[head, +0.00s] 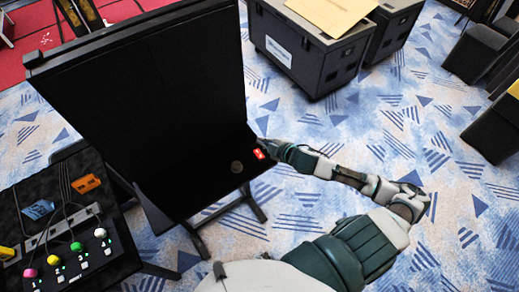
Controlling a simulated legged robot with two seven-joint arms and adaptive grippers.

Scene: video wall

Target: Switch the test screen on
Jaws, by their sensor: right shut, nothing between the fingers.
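The test screen (165,95) is a large black panel on a dark stand, and its face is dark. A black ledge (190,195) runs along its lower edge. On the ledge are a small red button or switch (259,154) and a round dark knob (237,167) to its left. My right gripper (264,142) is shut and empty, with its tip just above the red switch in the picture. I cannot tell whether it touches the switch. My left gripper is not in view.
A black table (120,262) at lower left holds a control box (75,262) with several coloured knobs and cables. Black cases (310,55) stand at the back, with dark chairs (490,50) at upper right. Patterned blue carpet (450,170) is clear on the right.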

